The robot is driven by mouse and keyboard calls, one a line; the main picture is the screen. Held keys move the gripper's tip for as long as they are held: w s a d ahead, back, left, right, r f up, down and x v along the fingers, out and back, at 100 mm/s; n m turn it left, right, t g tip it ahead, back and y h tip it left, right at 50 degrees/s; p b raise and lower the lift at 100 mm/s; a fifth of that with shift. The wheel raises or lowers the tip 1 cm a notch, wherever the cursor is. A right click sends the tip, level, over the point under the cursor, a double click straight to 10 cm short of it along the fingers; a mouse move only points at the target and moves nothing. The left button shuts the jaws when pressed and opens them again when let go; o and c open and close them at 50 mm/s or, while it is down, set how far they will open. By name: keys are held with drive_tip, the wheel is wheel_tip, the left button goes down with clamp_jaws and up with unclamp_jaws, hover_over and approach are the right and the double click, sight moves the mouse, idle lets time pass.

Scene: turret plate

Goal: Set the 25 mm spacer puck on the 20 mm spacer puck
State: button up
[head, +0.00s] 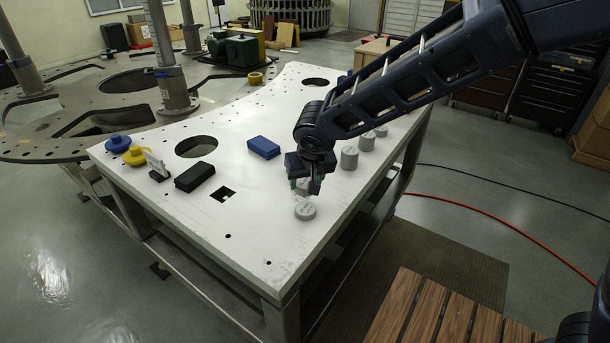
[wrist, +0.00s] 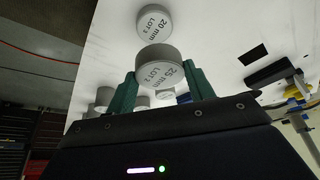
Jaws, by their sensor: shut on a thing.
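The 25 mm spacer puck (wrist: 158,72) is a grey cylinder with a pale, printed top, held between the green fingers of my gripper (wrist: 162,82) in the wrist view. My gripper (head: 304,186) shows in the head view above the white plate, shut on this puck, which is partly hidden by the fingers. The 20 mm spacer puck (head: 305,211) lies flat on the plate just below the gripper. It also shows in the wrist view (wrist: 154,20), beyond the held puck, with its "20 mm" print readable. The two pucks look apart.
Several grey pucks, one of them (head: 349,158) nearest, stand along the plate's right side. A blue block (head: 264,148), a black block (head: 195,177), and blue and yellow knobbed pieces lie to the left. The white plate (head: 255,215) has holes; its front is clear.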

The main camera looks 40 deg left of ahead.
drive_tip(key=shift+f, duration=3.2)
drive_tip(key=shift+f, duration=0.1)
drive_tip(key=o, duration=1.2)
drive_tip(key=shift+c, duration=0.2)
drive_tip(key=v, duration=1.1)
drive_tip(key=shift+a, duration=0.1)
